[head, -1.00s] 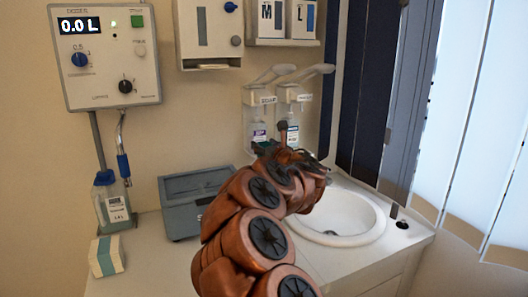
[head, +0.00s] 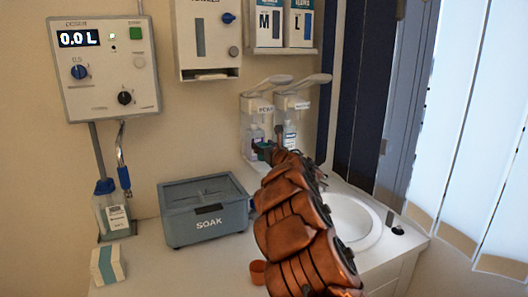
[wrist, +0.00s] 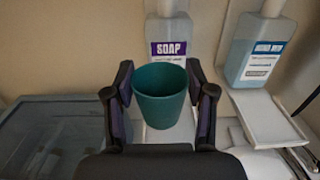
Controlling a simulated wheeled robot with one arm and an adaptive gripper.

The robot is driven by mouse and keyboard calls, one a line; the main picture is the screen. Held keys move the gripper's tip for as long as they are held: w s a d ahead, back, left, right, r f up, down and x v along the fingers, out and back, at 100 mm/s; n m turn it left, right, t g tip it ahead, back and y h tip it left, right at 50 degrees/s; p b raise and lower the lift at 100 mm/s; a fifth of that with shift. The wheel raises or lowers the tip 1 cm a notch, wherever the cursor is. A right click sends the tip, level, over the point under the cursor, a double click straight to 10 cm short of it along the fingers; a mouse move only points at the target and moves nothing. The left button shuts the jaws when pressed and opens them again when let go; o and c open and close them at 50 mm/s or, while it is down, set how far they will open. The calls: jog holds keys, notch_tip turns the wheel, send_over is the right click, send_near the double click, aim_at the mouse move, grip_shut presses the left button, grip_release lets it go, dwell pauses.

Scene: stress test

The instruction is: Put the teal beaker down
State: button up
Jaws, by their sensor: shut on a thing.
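The teal beaker (wrist: 160,98) is upright between the two fingers of my gripper (wrist: 160,95) in the wrist view, and the fingers are shut on it. In the head view a small part of the beaker (head: 265,150) shows past the end of my arm, in front of the soap dispensers; my gripper (head: 272,148) is mostly hidden there. The inside of the beaker looks empty in the wrist view. I cannot tell whether its base touches anything.
A grey lidded SOAK box (head: 206,228) stands left of my arm. The sink (head: 350,222) is to the right. Two pump dispensers, one a soap bottle (wrist: 168,38), stand behind the beaker. An orange cup (head: 258,271) sits near the front. Bare counter (head: 180,268) lies in front of the box.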

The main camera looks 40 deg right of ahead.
jog(key=shift+w+d+p, duration=0.3)
jog(key=shift+w+d, duration=0.3)
jog(key=shift+w+d+f, duration=0.2)
jog(key=shift+w+d, duration=0.15)
jog(key=shift+f+p, duration=0.75)
jog(key=shift+f, duration=0.95)
jog(key=shift+f, duration=0.15)
jog(key=o, duration=1.1)
